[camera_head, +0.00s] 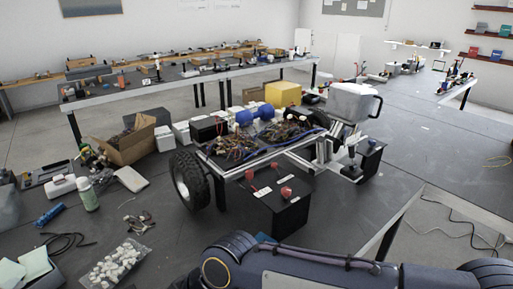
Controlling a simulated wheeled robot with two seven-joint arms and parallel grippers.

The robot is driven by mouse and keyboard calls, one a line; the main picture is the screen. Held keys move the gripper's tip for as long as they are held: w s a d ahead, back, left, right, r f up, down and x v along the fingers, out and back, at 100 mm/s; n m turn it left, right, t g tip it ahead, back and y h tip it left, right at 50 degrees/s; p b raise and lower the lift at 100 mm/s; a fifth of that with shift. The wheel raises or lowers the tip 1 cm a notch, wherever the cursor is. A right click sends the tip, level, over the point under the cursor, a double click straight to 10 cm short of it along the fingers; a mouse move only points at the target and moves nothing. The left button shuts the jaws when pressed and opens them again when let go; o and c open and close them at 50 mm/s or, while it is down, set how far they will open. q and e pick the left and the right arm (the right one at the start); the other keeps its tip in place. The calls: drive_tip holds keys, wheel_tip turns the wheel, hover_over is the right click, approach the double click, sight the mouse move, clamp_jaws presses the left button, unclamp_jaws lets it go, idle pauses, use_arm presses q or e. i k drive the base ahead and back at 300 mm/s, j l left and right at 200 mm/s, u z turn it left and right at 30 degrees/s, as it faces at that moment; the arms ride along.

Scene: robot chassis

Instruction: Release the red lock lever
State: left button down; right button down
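A black box (288,217) stands at the near corner of a wheeled robot chassis (262,148), in the middle of the view. On its top are small red parts with white labels beside them. One is a rounded red knob (286,192) near the front edge. Another red part (250,176) sits at the left edge of the top. I cannot tell which of them is the lock lever, nor its position. Neither of my grippers shows. A dark arm link of mine crosses the bottom right, in front of the box.
The chassis has a large black wheel (189,181) on its left and open wiring on top. A cardboard box (134,142), a spray bottle (87,194) and a bag of white pieces (117,264) lie to the left. A bare dark tabletop (440,130) is at right.

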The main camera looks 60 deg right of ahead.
sight(274, 165)
drive_tip(key=k+l, duration=0.1)
drive_tip(key=l, duration=0.3)
drive_tip(key=k+l, duration=0.15)
drive_tip(key=l, duration=0.2)
drive_tip(key=k+l+u, duration=0.1)
drive_tip(key=l, duration=0.3)
drive_tip(key=k+l, duration=0.15)
drive_tip(key=l, duration=0.2)
drive_tip(key=k+l, duration=0.15)
drive_tip(key=l, duration=0.25)
drive_tip(key=k+l, duration=0.15)
drive_tip(key=l, duration=0.2)
drive_tip(key=k+l+u, duration=0.1)
drive_tip(key=l, duration=0.3)
